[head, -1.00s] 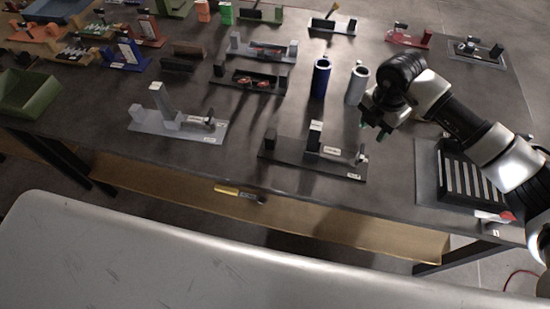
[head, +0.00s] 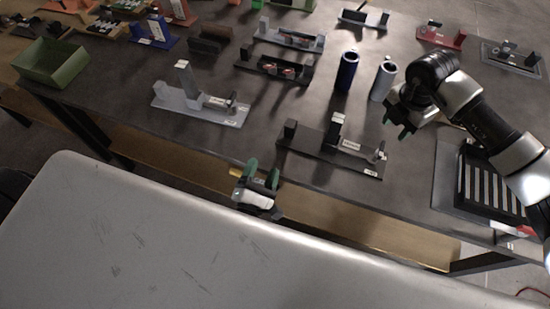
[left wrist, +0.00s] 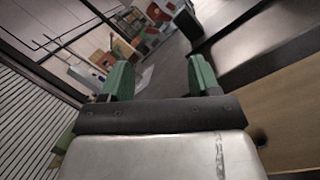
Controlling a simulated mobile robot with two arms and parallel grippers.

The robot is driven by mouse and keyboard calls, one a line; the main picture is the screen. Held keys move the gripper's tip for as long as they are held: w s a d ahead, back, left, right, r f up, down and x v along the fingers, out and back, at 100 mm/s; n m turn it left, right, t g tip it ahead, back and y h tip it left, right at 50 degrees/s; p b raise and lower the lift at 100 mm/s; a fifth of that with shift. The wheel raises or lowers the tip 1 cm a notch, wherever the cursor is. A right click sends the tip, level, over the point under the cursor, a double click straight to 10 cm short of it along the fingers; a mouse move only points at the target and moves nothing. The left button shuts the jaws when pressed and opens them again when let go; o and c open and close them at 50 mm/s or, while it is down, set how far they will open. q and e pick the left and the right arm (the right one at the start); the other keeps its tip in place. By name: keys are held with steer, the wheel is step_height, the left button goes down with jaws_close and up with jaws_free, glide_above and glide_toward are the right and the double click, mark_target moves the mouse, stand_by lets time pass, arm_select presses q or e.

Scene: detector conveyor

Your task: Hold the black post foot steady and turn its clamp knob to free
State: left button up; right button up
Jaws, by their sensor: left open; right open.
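The black post foot (head: 310,153) lies on the table near its front edge. It has an upright block at its left end, a taller post in the middle with a pale label, and a small knob (head: 380,155) at its right end. My left gripper (head: 262,172) is at the table's front edge, left of and nearer than the foot, with green fingers apart and nothing between them. Its open fingers also show in the left wrist view (left wrist: 161,78). My right gripper (head: 394,128) is open and empty above the table, behind and right of the knob. Neither touches the foot.
A similar grey foot (head: 190,104) stands to the left. A blue cylinder (head: 347,72) and a pale cylinder (head: 383,80) stand behind the foot. A black slatted tray (head: 448,190) lies at the right. A green bin (head: 50,66) sits at the far left.

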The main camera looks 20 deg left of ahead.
mark_target(289, 130)
arm_select(q)
steer(key=w+n, duration=0.1)
steer(key=n, duration=0.1)
steer(key=w+n+g, duration=0.1)
steer(key=n, duration=0.1)
steer(key=w+d+n, duration=0.1)
steer(key=n, duration=0.1)
steer(key=shift+w+r, duration=0.1)
steer(key=shift+r, duration=0.3)
steer(key=shift+w+d+n+g+h, duration=0.25)
steer(key=shift+n+g+h, duration=0.15)
steer(key=shift+n, duration=0.2)
steer(key=shift+w+d+h, duration=0.25)
steer(key=shift+d+h, duration=0.05)
steer(key=w, duration=1)
steer(key=shift+w+d+f, duration=0.1)
steer(key=shift+w+d, duration=0.15)
steer(key=shift+w, duration=0.05)
